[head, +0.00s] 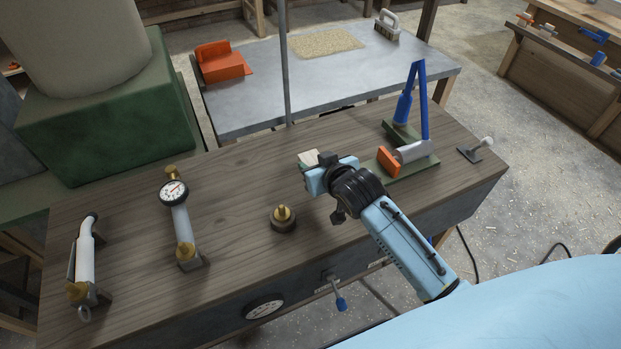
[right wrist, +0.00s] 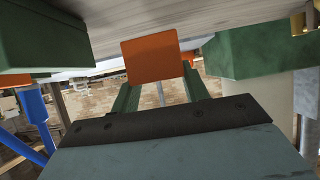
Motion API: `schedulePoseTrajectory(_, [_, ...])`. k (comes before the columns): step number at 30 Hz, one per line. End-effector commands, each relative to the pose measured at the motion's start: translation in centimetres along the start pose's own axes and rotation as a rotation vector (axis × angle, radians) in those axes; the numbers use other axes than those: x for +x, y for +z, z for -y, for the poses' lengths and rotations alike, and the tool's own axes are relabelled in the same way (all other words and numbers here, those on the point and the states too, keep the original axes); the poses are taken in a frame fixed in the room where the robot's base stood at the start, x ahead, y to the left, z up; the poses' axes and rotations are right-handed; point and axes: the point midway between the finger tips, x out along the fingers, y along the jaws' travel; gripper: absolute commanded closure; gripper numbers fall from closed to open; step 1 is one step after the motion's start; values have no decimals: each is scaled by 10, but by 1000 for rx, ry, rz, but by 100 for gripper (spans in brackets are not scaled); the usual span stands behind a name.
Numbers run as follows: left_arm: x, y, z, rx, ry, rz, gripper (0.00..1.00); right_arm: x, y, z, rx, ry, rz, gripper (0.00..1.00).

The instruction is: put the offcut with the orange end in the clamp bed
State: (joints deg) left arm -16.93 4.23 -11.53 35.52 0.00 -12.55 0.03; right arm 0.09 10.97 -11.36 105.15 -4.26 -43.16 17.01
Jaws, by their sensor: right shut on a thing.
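My right gripper (head: 312,172) is shut on an offcut and holds it over the middle of the wooden bench. Its pale end (head: 310,158) shows past the gripper in the head view; the rest is hidden there. In the right wrist view the orange end of the offcut (right wrist: 152,60) faces the camera, between the green fingers (right wrist: 160,92). The clamp bed (head: 415,166) is green, with an orange jaw (head: 388,160), a grey cylinder (head: 412,152) and blue levers (head: 421,100). It stands right of the gripper, apart from the offcut. My left gripper is not in view.
A brass-topped fitting (head: 283,219) stands left of my right arm. A gauge on a pipe (head: 174,192) and a white tool (head: 85,260) stand farther left. A small grey piece (head: 476,150) lies right of the clamp. A thin upright pole (head: 286,70) rises behind the bench.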

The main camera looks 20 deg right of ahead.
Motion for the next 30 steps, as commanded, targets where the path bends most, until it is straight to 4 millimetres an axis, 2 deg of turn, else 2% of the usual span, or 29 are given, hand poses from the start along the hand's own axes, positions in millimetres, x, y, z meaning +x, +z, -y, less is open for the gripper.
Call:
schedulePoseTrajectory(5, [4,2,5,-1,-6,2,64,7,12,0,0,0,-1,78])
schedulePoseTrajectory(12, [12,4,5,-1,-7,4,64,22,41,1,1,-1,1,78])
schedulePoseTrajectory(23, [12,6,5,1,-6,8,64,24,43,1,1,-1,-1,78])
schedulePoseTrajectory(24, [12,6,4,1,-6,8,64,24,44,1,1,-1,-1,54])
schedulePoseTrajectory(29, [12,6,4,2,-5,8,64,24,43,0,0,0,-1,33])
schedulePoseTrajectory(30, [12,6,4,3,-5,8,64,24,43,0,0,0,-1,33])
